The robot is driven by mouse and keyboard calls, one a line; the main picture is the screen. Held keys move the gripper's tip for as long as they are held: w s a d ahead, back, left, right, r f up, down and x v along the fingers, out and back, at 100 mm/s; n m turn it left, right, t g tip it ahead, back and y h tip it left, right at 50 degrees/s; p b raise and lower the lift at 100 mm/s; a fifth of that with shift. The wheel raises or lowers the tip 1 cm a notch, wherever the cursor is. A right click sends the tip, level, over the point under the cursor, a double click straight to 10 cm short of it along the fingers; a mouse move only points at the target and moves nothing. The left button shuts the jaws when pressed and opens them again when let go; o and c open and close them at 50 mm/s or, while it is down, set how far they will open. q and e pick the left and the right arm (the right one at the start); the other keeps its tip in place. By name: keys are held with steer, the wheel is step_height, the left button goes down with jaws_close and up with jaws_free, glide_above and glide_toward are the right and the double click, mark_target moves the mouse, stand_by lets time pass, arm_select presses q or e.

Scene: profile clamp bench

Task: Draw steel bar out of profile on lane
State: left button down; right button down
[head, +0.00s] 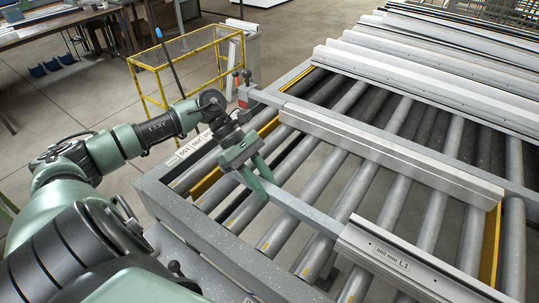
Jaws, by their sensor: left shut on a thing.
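The bar's other end is hidden inside the profile. My right gripper is not in view.
Several profiles are stacked at upper right. A yellow rail cage (150,88) stands behind my left arm. The grey lane frame (200,232) runs along the near side.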

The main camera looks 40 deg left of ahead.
arm_select(q)
steer(key=c, duration=1)
jaws_free()
steer(key=shift+c, duration=0.2)
steer(key=shift+a, duration=0.1)
steer(key=v, duration=1.2)
